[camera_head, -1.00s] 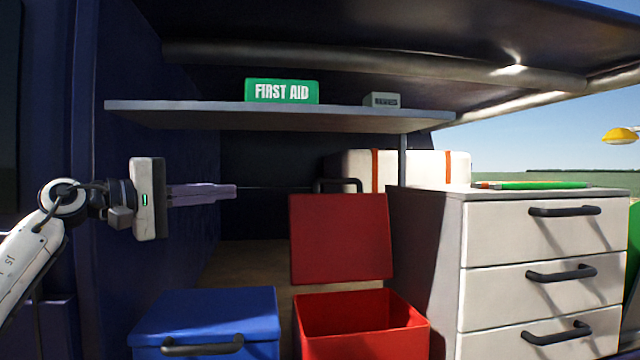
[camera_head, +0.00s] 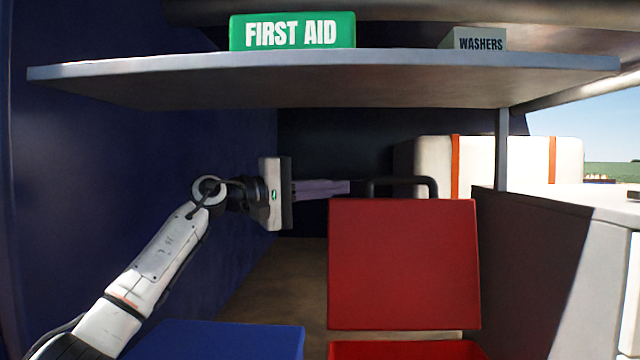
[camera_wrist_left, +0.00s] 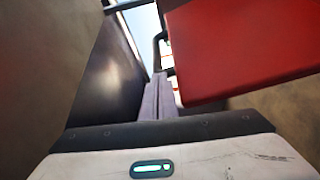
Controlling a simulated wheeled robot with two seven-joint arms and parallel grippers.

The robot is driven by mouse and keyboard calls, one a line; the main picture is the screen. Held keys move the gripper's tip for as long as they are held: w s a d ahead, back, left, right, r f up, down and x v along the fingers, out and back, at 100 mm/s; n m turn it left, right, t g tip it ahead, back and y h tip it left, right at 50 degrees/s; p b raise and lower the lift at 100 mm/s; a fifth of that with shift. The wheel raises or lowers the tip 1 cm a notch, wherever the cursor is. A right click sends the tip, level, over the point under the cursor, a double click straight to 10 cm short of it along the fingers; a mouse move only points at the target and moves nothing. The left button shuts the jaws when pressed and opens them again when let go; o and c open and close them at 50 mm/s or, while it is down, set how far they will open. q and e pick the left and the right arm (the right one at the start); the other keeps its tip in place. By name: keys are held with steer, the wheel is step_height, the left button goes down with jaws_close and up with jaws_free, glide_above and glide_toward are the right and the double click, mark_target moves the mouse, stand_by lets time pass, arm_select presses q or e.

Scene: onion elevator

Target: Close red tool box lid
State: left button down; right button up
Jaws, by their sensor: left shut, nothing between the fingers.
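The red tool box lid (camera_head: 404,264) stands open and upright, with a dark handle (camera_head: 402,184) along its top edge. The red tool box (camera_head: 405,350) shows only as a strip at the bottom of the head view. My left gripper (camera_head: 348,187) is shut and empty, its fingertips close to the left end of the handle, near the lid's upper left corner. I cannot tell whether they touch. In the left wrist view the shut fingers (camera_wrist_left: 158,80) point along the left edge of the red lid (camera_wrist_left: 245,50). My right gripper is out of view.
A blue box lid (camera_head: 215,342) is at the lower left. A shelf (camera_head: 320,82) overhead carries a green FIRST AID box (camera_head: 292,32) and a WASHERS box (camera_head: 478,40). A drawer cabinet (camera_head: 560,230) stands at the right. A white case with orange stripes (camera_head: 480,165) is behind.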

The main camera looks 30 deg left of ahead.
arm_select(q)
steer(key=shift+d+f+p, duration=0.1)
steer(key=shift+d+p, duration=0.45)
steer(key=shift+d, duration=1.75)
stand_by(0.5)
